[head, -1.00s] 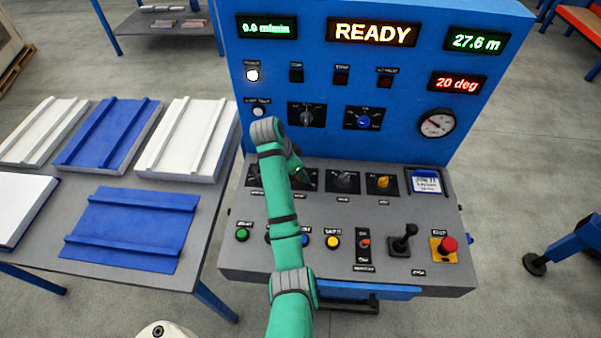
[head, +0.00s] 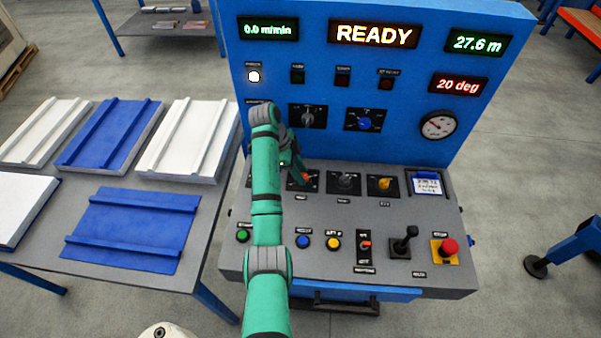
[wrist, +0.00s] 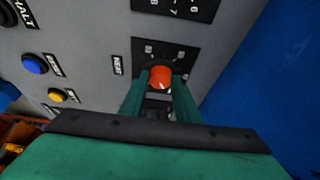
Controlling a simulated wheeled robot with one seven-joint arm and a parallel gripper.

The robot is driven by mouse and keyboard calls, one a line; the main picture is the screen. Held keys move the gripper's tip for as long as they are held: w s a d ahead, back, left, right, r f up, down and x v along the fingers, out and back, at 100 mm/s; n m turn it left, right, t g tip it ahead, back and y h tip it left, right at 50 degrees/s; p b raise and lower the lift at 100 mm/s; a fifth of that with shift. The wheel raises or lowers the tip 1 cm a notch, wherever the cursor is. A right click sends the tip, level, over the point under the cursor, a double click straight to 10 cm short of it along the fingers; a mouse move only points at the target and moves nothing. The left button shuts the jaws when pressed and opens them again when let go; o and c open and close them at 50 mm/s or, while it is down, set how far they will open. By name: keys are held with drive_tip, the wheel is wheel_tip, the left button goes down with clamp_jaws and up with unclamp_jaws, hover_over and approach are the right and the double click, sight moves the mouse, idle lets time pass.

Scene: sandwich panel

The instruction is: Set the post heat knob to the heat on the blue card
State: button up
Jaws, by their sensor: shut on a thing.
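A red knob (head: 304,179) on a black plate sits in the row of knobs on the console. In the wrist view the red knob (wrist: 160,76) is between the two green fingers of my gripper (wrist: 160,88), which is shut on it. Its pointer direction is hard to make out. The plate's label and scale marks are too small to read surely. In the head view my gripper (head: 299,170) reaches down to the knob from the left. The blue-framed card (head: 427,183) lies at the console's right end, its writing too small to read.
Buttons, a joystick (head: 403,240) and a red stop button (head: 447,246) line the front. A table (head: 60,262) with panels stands left.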

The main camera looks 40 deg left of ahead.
idle(0.4)
drive_tip(key=o, duration=1)
drive_tip(key=shift+o, duration=0.2)
drive_tip(key=shift+r, duration=0.1)
drive_tip(key=shift+v, duration=1.3)
drive_tip(key=v, duration=0.8)
drive_tip(key=shift+w+d, duration=0.1)
